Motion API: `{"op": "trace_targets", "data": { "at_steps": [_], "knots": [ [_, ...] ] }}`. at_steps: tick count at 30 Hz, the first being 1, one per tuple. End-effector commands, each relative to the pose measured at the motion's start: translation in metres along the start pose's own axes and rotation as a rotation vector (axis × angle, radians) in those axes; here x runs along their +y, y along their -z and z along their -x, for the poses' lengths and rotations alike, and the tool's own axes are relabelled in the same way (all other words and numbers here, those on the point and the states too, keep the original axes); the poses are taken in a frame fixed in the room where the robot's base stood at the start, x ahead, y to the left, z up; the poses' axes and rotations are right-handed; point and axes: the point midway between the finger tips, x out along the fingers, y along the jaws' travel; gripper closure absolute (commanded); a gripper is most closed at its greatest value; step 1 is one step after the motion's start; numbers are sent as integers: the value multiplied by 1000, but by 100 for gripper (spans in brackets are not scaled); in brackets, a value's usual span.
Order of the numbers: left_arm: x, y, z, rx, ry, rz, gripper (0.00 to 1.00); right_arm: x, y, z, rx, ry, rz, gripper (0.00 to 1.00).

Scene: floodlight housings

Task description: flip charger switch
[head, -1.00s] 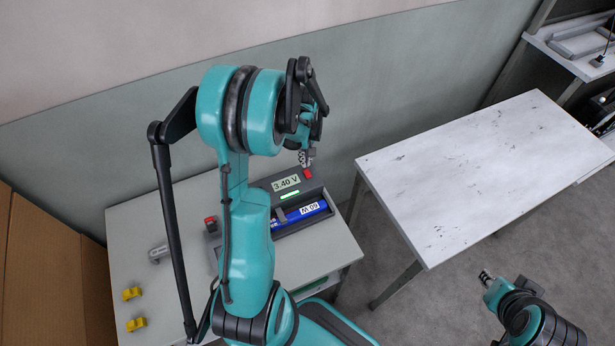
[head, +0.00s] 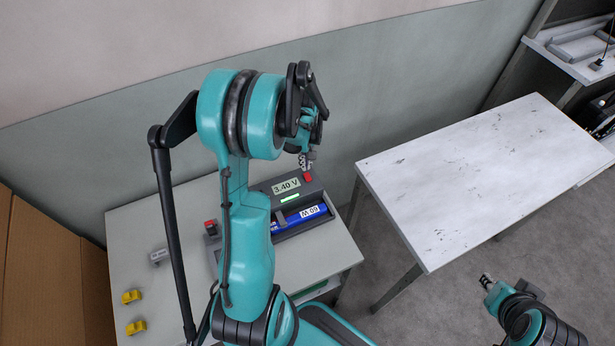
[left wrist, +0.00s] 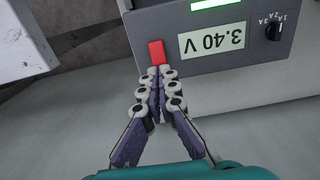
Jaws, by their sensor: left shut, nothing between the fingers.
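The dark grey charger (head: 308,190) stands on the grey table, its display reading 3.40 V and its green light lit. A red rocker switch (head: 308,177) sits at its far right corner; it also shows in the left wrist view (left wrist: 156,53). My left gripper (left wrist: 158,72) is shut and empty, its fingertips right at the red switch's edge. I cannot tell whether they touch it, nor the switch's position. In the head view this gripper (head: 307,163) is partly hidden by its own arm. My right gripper (head: 485,279) is far off at lower right, too small to read.
A blue battery (head: 303,214) lies in the charger's bay, partly behind my left arm. A second red part (head: 210,224) is on the left. Two yellow pieces (head: 132,296) and a small grey cylinder (head: 158,256) lie on the table. A white table (head: 470,180) stands bare.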

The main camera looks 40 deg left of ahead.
Motion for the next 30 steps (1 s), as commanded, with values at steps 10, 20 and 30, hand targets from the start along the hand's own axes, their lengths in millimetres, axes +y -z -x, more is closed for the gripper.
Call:
{"op": "trace_targets", "data": {
  "at_steps": [10,20,30],
  "knots": [
    [0,0,0,0,0,0,100,0,0,0,0,0,0,74],
    [0,0,-5,0,0,0,100,0,-3,-4,0,0,0,74],
    [0,0,-15,0,0,0,100,0,-8,-11,0,0,0,74]
  ]
}}
